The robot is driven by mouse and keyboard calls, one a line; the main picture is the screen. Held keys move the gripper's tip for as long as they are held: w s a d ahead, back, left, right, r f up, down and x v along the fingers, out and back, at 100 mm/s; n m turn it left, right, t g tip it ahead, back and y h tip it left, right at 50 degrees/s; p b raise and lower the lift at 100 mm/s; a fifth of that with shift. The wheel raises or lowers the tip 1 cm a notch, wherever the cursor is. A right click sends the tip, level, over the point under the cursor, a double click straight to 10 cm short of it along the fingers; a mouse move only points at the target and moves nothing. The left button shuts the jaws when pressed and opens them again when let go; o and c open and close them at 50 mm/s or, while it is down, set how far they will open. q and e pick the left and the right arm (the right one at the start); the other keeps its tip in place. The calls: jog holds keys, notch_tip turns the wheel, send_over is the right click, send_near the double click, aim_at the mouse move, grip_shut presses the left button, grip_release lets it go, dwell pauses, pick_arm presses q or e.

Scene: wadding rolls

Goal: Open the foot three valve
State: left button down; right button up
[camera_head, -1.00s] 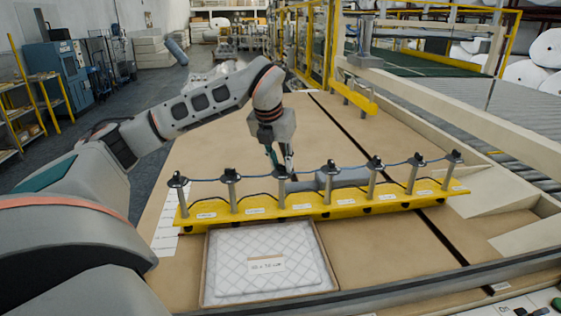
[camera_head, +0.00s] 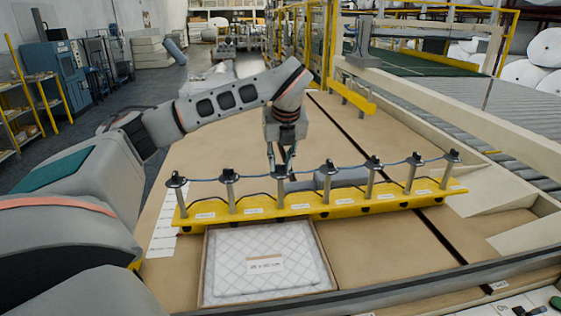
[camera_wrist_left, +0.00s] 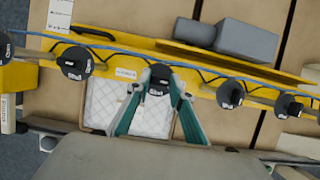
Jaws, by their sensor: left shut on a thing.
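A yellow bar (camera_head: 240,214) carries a row of several upright grey posts with black valve caps, linked by a blue line. The third valve from the left (camera_head: 282,172) has its cap at my left gripper (camera_head: 281,165). In the left wrist view the teal fingers of that gripper (camera_wrist_left: 158,92) are closed in on both sides of this black cap (camera_wrist_left: 159,75). The fingers partly hide the post below it. The label on the bar under this valve is too small to read. My right gripper is in neither view.
Neighbouring valves stand close on both sides, the second (camera_head: 229,175) and the fourth (camera_head: 327,168). A tray with a quilted white pad (camera_head: 262,245) lies in front of the bar. Grey blocks (camera_wrist_left: 247,40) lie behind it. The brown table (camera_head: 215,150) is clear farther back.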

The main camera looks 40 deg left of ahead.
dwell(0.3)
pick_arm(q)
jog(key=c, duration=1.8)
grip_release()
jog(key=v, duration=1.2)
jog(key=shift+f, duration=0.1)
